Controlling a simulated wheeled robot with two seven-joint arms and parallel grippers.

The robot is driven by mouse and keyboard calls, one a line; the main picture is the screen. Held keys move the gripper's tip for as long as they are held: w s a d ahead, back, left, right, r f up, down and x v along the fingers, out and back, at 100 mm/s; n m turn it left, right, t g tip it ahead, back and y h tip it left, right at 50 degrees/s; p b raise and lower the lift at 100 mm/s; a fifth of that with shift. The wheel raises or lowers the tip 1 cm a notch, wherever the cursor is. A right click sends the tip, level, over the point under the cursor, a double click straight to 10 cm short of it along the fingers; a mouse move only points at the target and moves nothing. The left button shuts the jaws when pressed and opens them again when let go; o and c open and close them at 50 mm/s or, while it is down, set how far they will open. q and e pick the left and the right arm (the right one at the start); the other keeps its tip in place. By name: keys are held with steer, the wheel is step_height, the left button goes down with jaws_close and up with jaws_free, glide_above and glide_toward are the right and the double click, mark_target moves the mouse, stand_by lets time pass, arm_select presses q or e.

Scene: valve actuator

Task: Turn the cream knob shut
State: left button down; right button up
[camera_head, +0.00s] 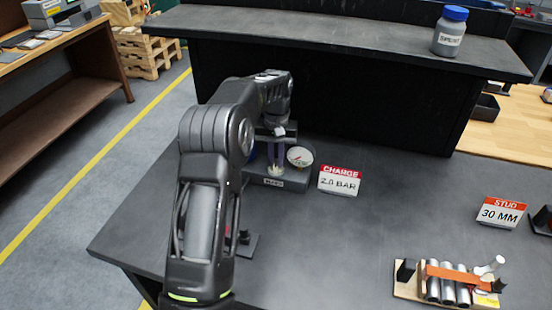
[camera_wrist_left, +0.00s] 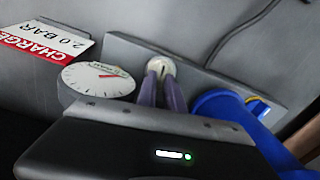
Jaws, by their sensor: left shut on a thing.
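The cream knob (camera_wrist_left: 160,67) sits on a grey mounting plate (camera_wrist_left: 205,80) in the left wrist view, between a round gauge and a blue cylinder. The tips of my left gripper (camera_wrist_left: 161,72) are shut on the knob and cover part of it. In the head view my left gripper (camera_head: 275,165) reaches down to the knob (camera_head: 275,171) from above. The white gauge (camera_head: 299,157) stands just right of the knob; it also shows in the left wrist view (camera_wrist_left: 98,79) with a red needle. My right gripper is not in view.
A "CHARGE 2.0 BAR" sign (camera_head: 340,181) stands right of the gauge. A blue cylinder (camera_wrist_left: 235,115) is close beside the gripper. A rack with metal cylinders (camera_head: 448,284) and a "STUD 30 MM" sign (camera_head: 500,212) are at the right. The middle of the bench is clear.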

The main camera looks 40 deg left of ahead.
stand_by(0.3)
arm_select(q)
steer(key=c, duration=1.5)
jaws_free()
steer(key=shift+o, duration=0.2)
steer(key=shift+d, duration=0.1)
steer(key=shift+r, duration=0.1)
